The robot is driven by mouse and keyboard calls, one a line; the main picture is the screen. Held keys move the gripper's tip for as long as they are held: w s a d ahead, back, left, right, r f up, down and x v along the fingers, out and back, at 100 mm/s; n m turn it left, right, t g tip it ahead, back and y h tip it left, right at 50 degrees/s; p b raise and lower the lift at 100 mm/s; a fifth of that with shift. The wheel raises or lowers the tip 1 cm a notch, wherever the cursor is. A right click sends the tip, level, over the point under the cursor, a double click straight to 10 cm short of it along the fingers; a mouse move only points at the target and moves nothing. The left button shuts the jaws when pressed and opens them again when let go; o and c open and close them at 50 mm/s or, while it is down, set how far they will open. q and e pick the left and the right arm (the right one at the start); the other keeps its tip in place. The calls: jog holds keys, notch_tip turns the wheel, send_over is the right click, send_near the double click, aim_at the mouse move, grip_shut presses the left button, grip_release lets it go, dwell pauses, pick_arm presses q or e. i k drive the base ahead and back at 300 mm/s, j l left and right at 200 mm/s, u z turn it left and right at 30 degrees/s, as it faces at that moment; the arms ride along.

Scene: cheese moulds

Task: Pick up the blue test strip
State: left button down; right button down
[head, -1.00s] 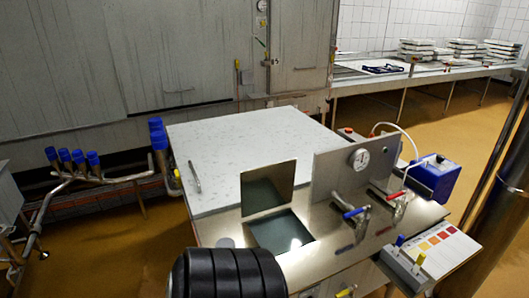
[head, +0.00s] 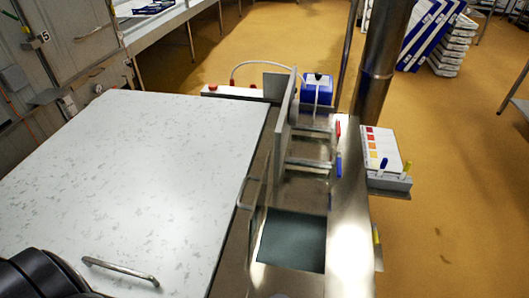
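Neither of my grippers is in view, so nothing shows touching the blue strip.
A steel upright panel (head: 284,115), a red lever (head: 338,128) and a blue lever (head: 338,163) are left of the holder. A blue box (head: 317,90) and a steel column (head: 380,65) stand behind. Open floor (head: 460,190) lies to the right.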

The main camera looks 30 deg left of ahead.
aim_at(384, 163)
jog(key=k+j, duration=0.1)
jog(key=j, duration=0.3)
jog(key=k+j, duration=0.15)
jog(key=j, duration=0.3)
jog(key=k+j, duration=0.1)
jog(key=j, duration=0.3)
jog(key=i+l+u, duration=0.1)
jog(key=l, duration=0.55)
jog(key=i+l+u, duration=0.15)
jog(key=l, duration=0.55)
jog(key=i+l+u, duration=0.1)
jog(key=l, duration=0.55)
jog(key=i+l+u, duration=0.15)
jog(key=l, duration=0.55)
